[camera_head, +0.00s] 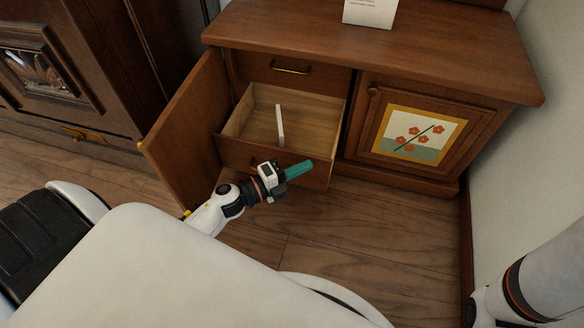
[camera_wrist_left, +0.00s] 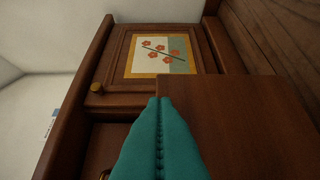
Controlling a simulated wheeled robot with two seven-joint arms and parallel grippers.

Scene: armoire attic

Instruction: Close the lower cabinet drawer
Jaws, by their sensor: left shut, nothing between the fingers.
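The lower cabinet drawer (camera_head: 315,178) is pulled out of the wooden cabinet in the head view, below a shut upper drawer (camera_head: 290,70). A thin white object (camera_head: 280,125) stands inside the open drawer. My left gripper (camera_head: 300,169), with teal fingers, is at the drawer's front face in the head view; whether it touches cannot be told. In the left wrist view its teal fingers (camera_wrist_left: 158,140) are shut together with nothing between them, beside a brown wooden panel (camera_wrist_left: 235,125). My right gripper is not in view; only part of my right arm shows at the lower right.
The cabinet's left door (camera_head: 188,125) stands swung open beside the drawer. The right door (camera_head: 390,160) with a flower picture (camera_head: 420,135) is shut. A dark armoire (camera_head: 70,75) stands at left. Bare wooden floor (camera_head: 345,245) lies before the cabinet. A white wall (camera_head: 540,110) bounds the right.

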